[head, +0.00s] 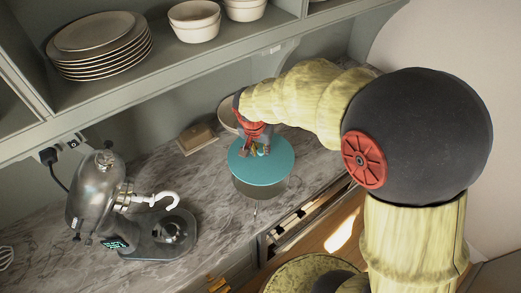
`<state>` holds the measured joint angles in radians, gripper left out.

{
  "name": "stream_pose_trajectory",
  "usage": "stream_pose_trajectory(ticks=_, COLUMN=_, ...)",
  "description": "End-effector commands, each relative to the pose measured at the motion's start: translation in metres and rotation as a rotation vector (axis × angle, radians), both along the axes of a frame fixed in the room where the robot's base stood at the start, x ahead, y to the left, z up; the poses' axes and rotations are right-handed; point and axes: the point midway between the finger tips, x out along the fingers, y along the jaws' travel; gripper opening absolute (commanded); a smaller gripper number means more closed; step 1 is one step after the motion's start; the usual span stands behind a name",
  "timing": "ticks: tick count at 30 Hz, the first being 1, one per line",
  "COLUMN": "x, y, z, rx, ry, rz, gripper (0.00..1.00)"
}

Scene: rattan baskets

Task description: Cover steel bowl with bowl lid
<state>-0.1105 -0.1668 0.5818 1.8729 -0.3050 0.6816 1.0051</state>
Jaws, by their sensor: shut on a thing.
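A flat round teal bowl lid (276,165) shows near the middle of the head view, over the right part of the marble counter. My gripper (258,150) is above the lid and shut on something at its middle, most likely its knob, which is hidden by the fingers. The steel bowl (262,188) shows as a dark, shiny rounded side right below the lid. The lid hides the bowl's rim, so I cannot tell whether the lid touches it.
A steel stand mixer (95,190) stands on the marble counter (40,250) at the left. A small wooden block (197,138) and a pale bowl (226,113) are behind the lid. A shelf above holds stacked plates (95,45) and bowls (195,20). Drawers are below the counter's front edge.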

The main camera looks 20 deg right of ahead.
Motion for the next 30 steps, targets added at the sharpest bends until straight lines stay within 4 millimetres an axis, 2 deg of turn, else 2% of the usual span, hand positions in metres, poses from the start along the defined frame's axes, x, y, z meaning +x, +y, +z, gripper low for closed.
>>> stream_pose_trajectory(ticks=24, x=-0.001, y=0.0, z=-0.075, rx=-0.001, ry=0.002, rz=0.0, gripper=0.0)
stream_pose_trajectory(ticks=30, x=0.0, y=0.0, z=-0.087, rx=-0.001, ry=0.002, rz=-0.001, gripper=0.0)
